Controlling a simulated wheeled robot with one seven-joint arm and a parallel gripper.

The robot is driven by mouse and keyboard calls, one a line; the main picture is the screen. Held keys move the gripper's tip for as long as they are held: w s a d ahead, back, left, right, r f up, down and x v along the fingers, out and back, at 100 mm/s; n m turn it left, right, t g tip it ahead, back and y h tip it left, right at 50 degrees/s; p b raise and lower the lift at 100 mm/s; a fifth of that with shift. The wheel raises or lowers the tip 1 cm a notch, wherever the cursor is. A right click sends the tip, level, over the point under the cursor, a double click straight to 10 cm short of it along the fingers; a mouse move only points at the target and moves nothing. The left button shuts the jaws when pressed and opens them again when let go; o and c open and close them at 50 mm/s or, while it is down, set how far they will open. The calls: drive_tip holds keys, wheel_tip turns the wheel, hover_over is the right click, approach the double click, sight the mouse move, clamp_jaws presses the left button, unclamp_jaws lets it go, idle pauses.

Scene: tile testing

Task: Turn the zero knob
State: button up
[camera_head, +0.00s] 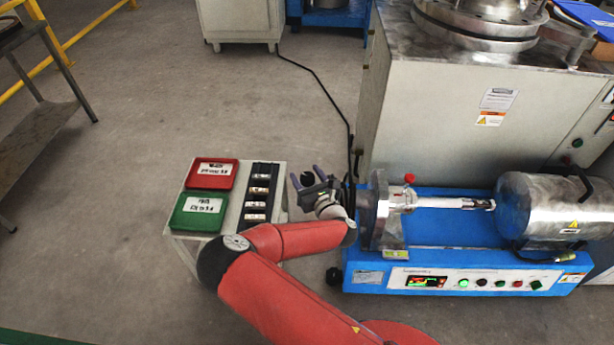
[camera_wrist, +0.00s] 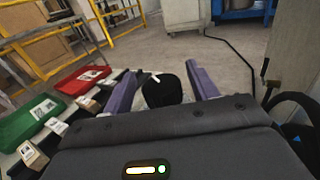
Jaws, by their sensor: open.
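A black round knob (camera_wrist: 162,92) with a short white line on its top edge sits between my fingers in the wrist view. In the head view it is a small dark disc (camera_head: 307,179). I cannot tell what it is fixed to, or read any label that names it as the zero knob. My gripper (camera_head: 308,176) is open, its two purple fingers on either side of the knob. In the wrist view my gripper (camera_wrist: 162,70) has visible gaps between fingers and knob. The knob's lower part is hidden behind the gripper body.
A small cart (camera_head: 181,240) carries a red tray (camera_head: 212,187), a green tray (camera_head: 181,219) and a black rack (camera_head: 246,222) of labelled pieces, left of my gripper. A blue-based machine (camera_head: 450,232) stands close on the right. A black cable (camera_head: 325,90) crosses the floor.

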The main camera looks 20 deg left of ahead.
sight(311, 182)
drive_tip(key=v, duration=0.8)
drive_tip(key=shift+w, duration=0.1)
